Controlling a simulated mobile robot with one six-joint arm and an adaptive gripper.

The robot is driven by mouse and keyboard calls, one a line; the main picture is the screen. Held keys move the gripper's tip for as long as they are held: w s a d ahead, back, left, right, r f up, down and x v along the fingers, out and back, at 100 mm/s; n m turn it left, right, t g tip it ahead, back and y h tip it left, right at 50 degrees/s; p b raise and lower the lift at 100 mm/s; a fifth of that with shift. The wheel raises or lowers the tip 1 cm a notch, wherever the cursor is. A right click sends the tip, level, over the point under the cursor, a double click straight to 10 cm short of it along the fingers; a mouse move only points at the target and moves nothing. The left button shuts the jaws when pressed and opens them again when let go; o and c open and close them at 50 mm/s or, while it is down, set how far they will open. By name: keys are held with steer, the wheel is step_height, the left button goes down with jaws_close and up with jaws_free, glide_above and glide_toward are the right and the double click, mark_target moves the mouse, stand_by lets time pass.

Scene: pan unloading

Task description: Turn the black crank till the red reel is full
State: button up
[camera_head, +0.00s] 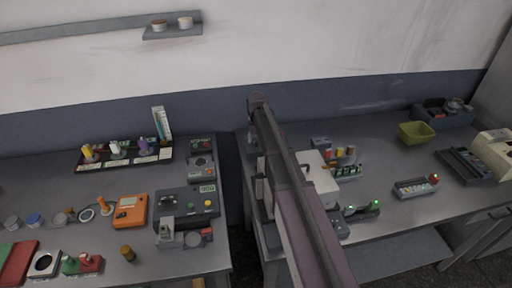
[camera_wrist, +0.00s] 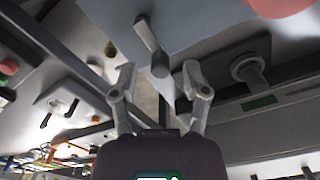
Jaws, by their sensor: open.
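In the wrist view my gripper (camera_wrist: 159,70) is open, with its two fingers spread apart. A dark grey crank-like arm (camera_wrist: 146,34) with a rounded handle (camera_wrist: 159,66) shows between and beyond the fingertips. The fingers are on either side of the handle in the picture; I cannot tell whether they touch it. A rounded red surface (camera_wrist: 283,6), perhaps the reel, is cut off at the top right. Its fill cannot be seen. In the head view my arm crosses the middle and my gripper cannot be made out.
The left bench (camera_head: 120,190) holds an orange meter (camera_head: 130,211), a control box (camera_head: 187,205) and a rack of bottles (camera_head: 125,155). The right bench (camera_head: 390,160) holds a green bin (camera_head: 416,133) and several devices. A narrow gap separates the benches.

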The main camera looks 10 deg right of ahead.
steer(key=shift+f+b, duration=0.5)
steer(key=shift+f, duration=0.2)
steer(key=shift+a, duration=0.1)
jaws_close()
